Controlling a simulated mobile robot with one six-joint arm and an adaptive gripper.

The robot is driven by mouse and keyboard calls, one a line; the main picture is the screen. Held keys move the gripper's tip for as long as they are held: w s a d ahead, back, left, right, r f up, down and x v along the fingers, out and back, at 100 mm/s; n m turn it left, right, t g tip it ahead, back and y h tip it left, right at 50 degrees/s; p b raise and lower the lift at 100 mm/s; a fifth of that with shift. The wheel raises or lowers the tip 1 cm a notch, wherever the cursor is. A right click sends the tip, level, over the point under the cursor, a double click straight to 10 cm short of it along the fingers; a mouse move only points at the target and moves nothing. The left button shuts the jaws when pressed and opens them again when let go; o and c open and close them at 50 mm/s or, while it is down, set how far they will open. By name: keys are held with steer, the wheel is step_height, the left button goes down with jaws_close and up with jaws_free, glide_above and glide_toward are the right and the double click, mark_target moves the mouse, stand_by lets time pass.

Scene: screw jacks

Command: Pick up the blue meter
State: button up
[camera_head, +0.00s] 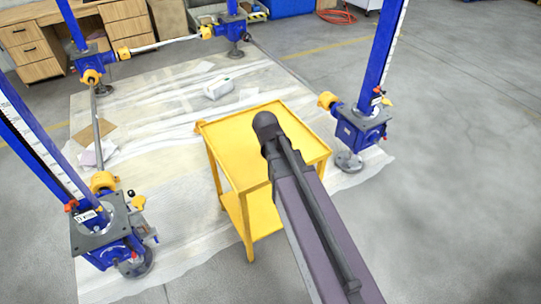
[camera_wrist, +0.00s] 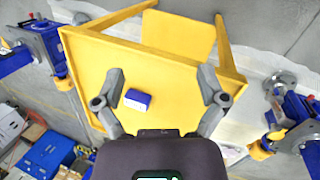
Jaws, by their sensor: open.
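The blue meter (camera_wrist: 137,99) is a small box with a blue face and a white side. It lies on the yellow cart's top (camera_wrist: 180,95), in the wrist view. My gripper (camera_wrist: 161,76) is open and empty above the cart top. Its two fingers are spread to either side of the meter, which shows nearer the left finger. The height between fingers and meter is hard to judge. In the camera_head view the cart (camera_head: 232,142) shows under my arm. The meter and my gripper are hidden there.
Blue screw jacks (camera_head: 360,125) stand around the cart, with another jack (camera_head: 105,235) at the front left. A white plastic sheet (camera_head: 170,225) covers the floor. A white container (camera_head: 218,88) lies behind the cart. Wooden drawers (camera_head: 35,60) stand at the back left. The concrete floor on the right is clear.

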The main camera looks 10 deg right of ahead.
steer(key=w+a+f+n+t+h+b, duration=0.1)
steer(key=w+a+f+n+h+b, duration=0.2)
steer(key=w+n+b, duration=0.2)
steer(key=w+a+f+n+t+h+b, duration=0.1)
steer(key=w+a+f+n+h+b, duration=0.2)
steer(key=w+n+b, duration=0.2)
steer(key=w+a+f+n+t+h+b, duration=0.1)
steer(key=w+a+f+n+h+b, duration=0.1)
steer(key=w+b, duration=0.5)
steer(key=shift+w+a+f+n+t+h, duration=0.25)
steer(key=shift+a+n, duration=0.2)
steer(key=shift+n, duration=0.25)
steer(key=shift+w+a+f+n+t+h, duration=0.15)
steer(key=shift+a+f+n, duration=0.25)
steer(key=shift+n, duration=0.3)
steer(key=shift+w+a+r+n+h+b, duration=0.2)
steer(key=shift+w+a+n+h+b, duration=0.1)
steer(key=shift+a+n+b, duration=0.15)
steer(key=b+x, duration=0.3)
steer(key=x, duration=0.4)
steer(key=shift+w+d+f, duration=0.15)
steer(key=shift+d+f, duration=0.05)
steer(key=shift+w+d+f, duration=0.1)
steer(key=shift+w+d, duration=0.05)
steer(key=shift+d, duration=0.3)
steer(key=shift+d, duration=0.1)
